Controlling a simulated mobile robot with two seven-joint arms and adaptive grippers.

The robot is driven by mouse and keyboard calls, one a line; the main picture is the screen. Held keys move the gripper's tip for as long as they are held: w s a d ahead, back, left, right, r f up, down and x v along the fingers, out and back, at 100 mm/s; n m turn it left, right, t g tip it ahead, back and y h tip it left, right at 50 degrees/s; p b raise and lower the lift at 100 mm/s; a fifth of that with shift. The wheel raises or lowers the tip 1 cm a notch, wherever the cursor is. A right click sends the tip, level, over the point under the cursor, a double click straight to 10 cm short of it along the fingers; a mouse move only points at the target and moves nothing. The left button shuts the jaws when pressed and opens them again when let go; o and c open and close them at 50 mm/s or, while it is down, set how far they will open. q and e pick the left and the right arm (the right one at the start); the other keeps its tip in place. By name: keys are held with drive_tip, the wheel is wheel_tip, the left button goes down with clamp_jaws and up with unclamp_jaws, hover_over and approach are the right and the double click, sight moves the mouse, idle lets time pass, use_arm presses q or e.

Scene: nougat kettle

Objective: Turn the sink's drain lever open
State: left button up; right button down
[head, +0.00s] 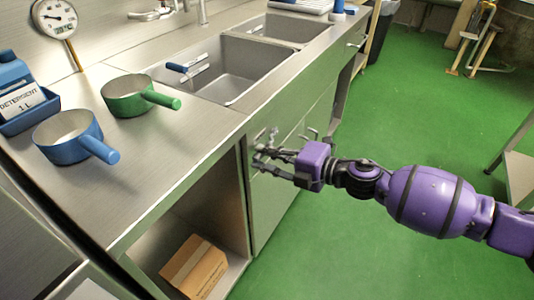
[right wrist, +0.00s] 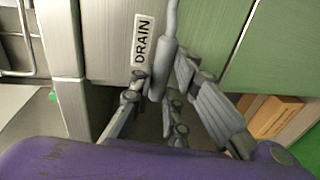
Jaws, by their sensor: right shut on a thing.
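The drain lever (right wrist: 170,42) is a grey bar with a thicker end, in the right wrist view beside a white label (right wrist: 143,40) reading DRAIN. In the head view my right gripper (head: 260,157) is at the front of the sink cabinet, and its fingers mostly hide the lever. In the right wrist view my right gripper (right wrist: 161,76) has its fingers on both sides of the lever's thick end, shut on it. The sink (head: 228,70) is a steel basin set in the counter above. My left gripper is not in view.
A green pan (head: 126,95), a blue pan (head: 68,136) and a detergent bottle (head: 20,82) stand on the counter. A cardboard box (head: 195,266) sits on the open shelf below. Bar handles stand out from the cabinet front. The green floor (head: 420,110) is mostly clear.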

drive_tip(key=r+m+p, duration=0.1)
drive_tip(key=r+p, duration=0.1)
drive_tip(key=p, duration=0.1)
drive_tip(key=r+m+p, duration=0.1)
drive_tip(key=p, duration=0.1)
drive_tip(key=shift+w+d+r+m+g, duration=0.15)
drive_tip(key=shift+w+r+m+g, duration=0.05)
drive_tip(key=shift+w+m+g, duration=0.1)
drive_tip(key=shift+w+d+r+m+y+p, duration=0.2)
drive_tip(key=shift+r+m+y+p, duration=0.35)
drive_tip(key=shift+p, duration=0.45)
drive_tip(key=shift+w+d+r+m+p, duration=0.15)
drive_tip(key=shift+w+r+m+p, duration=0.15)
drive_tip(key=shift+m+p, duration=0.4)
drive_tip(key=shift+r+m, duration=0.15)
drive_tip(key=shift+m, duration=0.1)
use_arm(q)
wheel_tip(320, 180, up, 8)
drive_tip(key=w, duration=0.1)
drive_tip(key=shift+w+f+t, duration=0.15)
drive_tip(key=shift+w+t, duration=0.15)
use_arm(e)
drive_tip(key=shift+w+d+g, duration=0.1)
drive_tip(key=shift+g, duration=0.3)
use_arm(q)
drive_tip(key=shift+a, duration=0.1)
